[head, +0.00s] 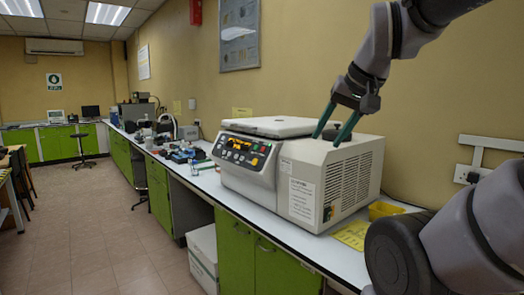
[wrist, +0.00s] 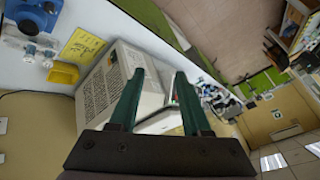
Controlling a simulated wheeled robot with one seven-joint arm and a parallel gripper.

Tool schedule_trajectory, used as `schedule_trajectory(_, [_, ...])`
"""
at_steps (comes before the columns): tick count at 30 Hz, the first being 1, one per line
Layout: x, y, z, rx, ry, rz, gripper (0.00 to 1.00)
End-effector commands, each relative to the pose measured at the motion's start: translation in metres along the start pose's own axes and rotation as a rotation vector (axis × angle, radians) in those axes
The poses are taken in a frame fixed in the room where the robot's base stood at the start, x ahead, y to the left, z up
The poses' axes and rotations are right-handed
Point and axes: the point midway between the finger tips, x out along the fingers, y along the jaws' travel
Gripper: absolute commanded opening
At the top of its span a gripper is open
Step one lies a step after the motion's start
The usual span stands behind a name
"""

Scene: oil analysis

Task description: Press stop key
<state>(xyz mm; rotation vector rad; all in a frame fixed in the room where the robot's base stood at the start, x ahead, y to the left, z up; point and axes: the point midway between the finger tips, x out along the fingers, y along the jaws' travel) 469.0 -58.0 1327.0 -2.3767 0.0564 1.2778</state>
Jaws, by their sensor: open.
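The machine (head: 300,165) is a large cream-white benchtop unit with a dark front control panel (head: 242,152) that carries small coloured keys, red and yellow among them. I cannot tell which one is the stop key. My gripper (head: 331,138) is above the right part of the machine, behind the panel and to its right. Its two green fingers are apart with nothing between them. In the wrist view my gripper (wrist: 156,85) points at the machine (wrist: 115,80), whose vented side shows left of the fingers; the keys are not clear there.
The machine stands on a long white bench (head: 330,250) over green cabinets (head: 250,250). A yellow tray (head: 384,210) and yellow paper (head: 352,234) lie at its right. Small lab items (head: 180,150) crowd the bench to the left. A wall socket (head: 467,174) is behind at right.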

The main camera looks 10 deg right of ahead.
Motion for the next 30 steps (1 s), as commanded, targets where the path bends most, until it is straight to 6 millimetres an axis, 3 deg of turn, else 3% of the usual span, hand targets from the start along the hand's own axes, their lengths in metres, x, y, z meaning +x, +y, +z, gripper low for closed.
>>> schedule_trajectory(1, [0.0001, 0.0000, 0.0000, 0.000, 0.000, 0.000, 0.27])
schedule_trajectory(3, [0.0001, 0.0000, 0.0000, 0.000, 0.000, 0.000, 0.00])
schedule_trajectory(30, [0.0000, 0.0000, 0.0000, 0.000, 0.000, 0.000, 0.00])
